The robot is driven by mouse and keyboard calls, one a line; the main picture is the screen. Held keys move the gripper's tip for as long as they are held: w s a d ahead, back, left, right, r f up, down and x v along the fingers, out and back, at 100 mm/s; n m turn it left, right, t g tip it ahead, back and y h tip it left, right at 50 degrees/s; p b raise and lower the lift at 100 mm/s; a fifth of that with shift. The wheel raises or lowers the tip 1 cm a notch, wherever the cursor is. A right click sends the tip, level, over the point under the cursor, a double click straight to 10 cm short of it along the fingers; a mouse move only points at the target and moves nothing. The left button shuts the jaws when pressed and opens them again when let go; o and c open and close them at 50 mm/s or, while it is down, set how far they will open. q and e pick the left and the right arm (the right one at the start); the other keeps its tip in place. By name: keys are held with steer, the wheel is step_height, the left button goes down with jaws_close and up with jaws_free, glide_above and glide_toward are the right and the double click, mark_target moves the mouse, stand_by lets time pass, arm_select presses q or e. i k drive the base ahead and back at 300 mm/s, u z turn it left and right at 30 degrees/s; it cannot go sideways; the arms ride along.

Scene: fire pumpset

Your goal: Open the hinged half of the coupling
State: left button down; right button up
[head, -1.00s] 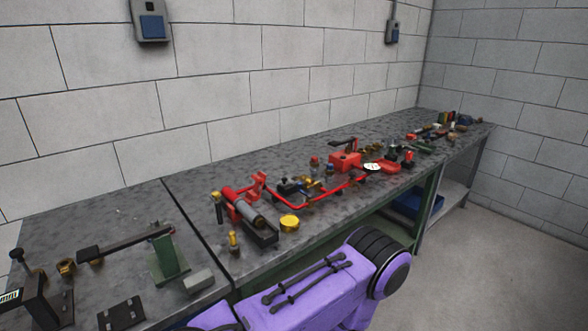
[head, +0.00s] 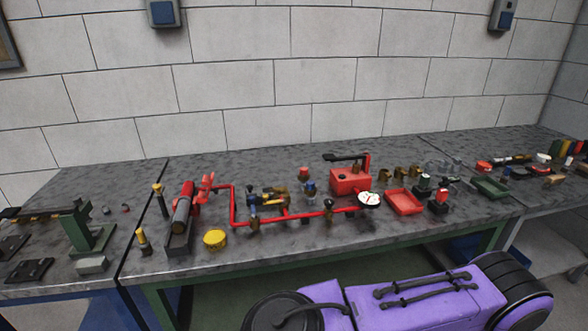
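On the middle bench, a red pump unit (head: 187,192) with a grey cylinder (head: 181,218) stands at the left end of a red pipe run (head: 237,219). A dark bracket (head: 179,240) is under the cylinder. Parts here are too small for me to tell which one is the coupling or where its hinged half is. Neither of my grippers is in view.
A yellow cap (head: 215,238), a gauge (head: 369,199), a red box (head: 349,182) and a red tray (head: 404,202) share the bench. A green stand (head: 82,231) is on the left bench. Bare bench top (head: 290,247) lies along the front.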

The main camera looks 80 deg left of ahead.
mark_target(203, 197)
steer(key=i, duration=0.4)
steer(key=u, duration=0.8)
